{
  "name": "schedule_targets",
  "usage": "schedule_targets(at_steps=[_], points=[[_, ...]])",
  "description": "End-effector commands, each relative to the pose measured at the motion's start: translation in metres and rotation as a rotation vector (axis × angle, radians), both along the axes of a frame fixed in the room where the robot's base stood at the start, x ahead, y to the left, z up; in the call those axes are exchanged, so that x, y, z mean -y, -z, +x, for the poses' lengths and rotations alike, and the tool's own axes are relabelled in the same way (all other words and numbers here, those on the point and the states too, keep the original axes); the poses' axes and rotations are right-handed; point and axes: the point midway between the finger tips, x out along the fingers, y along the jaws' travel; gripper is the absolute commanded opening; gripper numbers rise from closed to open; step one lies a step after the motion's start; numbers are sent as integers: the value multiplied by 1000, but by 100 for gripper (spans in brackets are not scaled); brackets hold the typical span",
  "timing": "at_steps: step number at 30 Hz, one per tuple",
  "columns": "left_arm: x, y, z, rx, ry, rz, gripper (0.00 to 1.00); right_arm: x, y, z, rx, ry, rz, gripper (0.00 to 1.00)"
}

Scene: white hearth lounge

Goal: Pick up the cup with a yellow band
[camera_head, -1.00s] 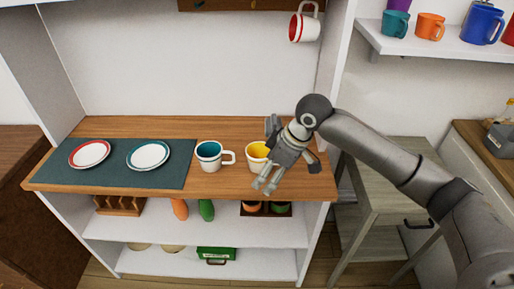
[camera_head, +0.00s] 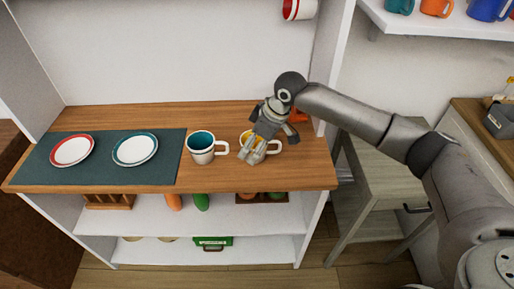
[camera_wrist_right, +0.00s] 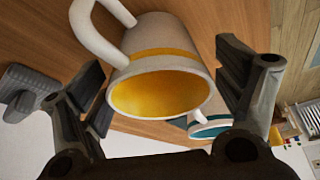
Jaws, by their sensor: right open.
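The cup with a yellow band (camera_head: 246,135) stands on the wooden counter, white outside and yellow inside, partly hidden behind my right gripper (camera_head: 256,153) in the head view. In the right wrist view the cup (camera_wrist_right: 165,65) lies between the two spread fingers of my right gripper (camera_wrist_right: 165,100). Its yellow band and yellow inside show, and its handle points to the upper left there. The fingers are open and do not visibly grip it. My left gripper is not in view.
A white cup with teal inside (camera_head: 201,149) stands close to the left of the yellow-banded cup. Two plates, red-rimmed (camera_head: 72,151) and teal-rimmed (camera_head: 135,149), lie on a dark mat (camera_head: 100,174). A red-and-white mug (camera_head: 298,9) hangs above.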

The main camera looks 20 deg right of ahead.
Motion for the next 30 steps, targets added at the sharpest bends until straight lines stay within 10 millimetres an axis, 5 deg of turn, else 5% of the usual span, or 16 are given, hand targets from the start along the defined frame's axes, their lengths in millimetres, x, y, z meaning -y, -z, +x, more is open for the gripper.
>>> schedule_targets(at_steps=[4,12,24,30], points=[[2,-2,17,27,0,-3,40,-5,16,4,-1,0,1,87],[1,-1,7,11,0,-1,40,-7,20,5,1,0,0,87],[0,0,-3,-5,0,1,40,-6,19,5,1,0,0,37],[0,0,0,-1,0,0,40,-6,19,5,2,0,1,36]])
